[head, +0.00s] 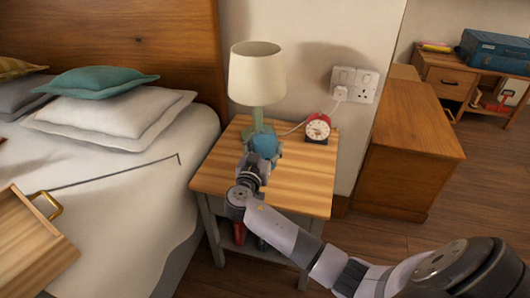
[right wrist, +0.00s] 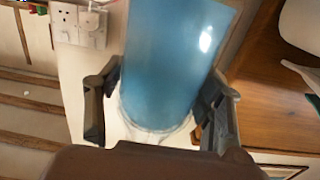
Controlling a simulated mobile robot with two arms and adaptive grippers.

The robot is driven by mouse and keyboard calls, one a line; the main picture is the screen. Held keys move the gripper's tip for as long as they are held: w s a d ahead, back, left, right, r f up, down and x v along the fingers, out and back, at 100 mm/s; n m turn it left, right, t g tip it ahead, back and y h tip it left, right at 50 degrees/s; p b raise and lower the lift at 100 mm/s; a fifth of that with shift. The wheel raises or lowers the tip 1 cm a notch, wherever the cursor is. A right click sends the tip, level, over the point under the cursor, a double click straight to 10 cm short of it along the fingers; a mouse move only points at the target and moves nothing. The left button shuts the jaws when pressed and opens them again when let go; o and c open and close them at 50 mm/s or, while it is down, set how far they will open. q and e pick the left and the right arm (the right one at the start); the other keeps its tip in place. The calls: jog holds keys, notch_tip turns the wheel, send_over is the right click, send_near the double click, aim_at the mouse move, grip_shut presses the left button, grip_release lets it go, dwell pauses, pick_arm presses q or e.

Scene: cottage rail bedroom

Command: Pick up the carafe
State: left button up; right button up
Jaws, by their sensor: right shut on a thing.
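The blue carafe (head: 265,144) is at the bedside table, in front of the lamp's green base. It also fills the middle of the right wrist view (right wrist: 172,65), with a clear rim or base at its lower end. My right gripper (head: 260,161) reaches over the table with one finger on each side of the carafe and is shut on it. The head view does not show clearly whether the carafe touches the tabletop. My left gripper is not in view.
The bedside table (head: 295,190) also holds a lamp (head: 257,75) and a red alarm clock (head: 318,128). A cord runs to the wall sockets (head: 354,84). The bed (head: 120,200) is at left, with a wooden tray or drawer (head: 30,245). A wooden cabinet (head: 415,145) stands at right.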

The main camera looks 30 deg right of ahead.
aim_at(262, 123)
notch_tip(262, 123, up, 10)
jog(key=shift+f+p, duration=0.1)
jog(key=shift+p, duration=0.5)
notch_tip(262, 123, up, 2)
jog(key=shift+r, duration=0.95)
pick_arm(q)
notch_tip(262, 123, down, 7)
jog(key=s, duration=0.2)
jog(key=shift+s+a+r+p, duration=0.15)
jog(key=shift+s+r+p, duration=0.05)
jog(key=shift+p, duration=0.1)
pick_arm(e)
jog(key=shift+r, duration=0.5)
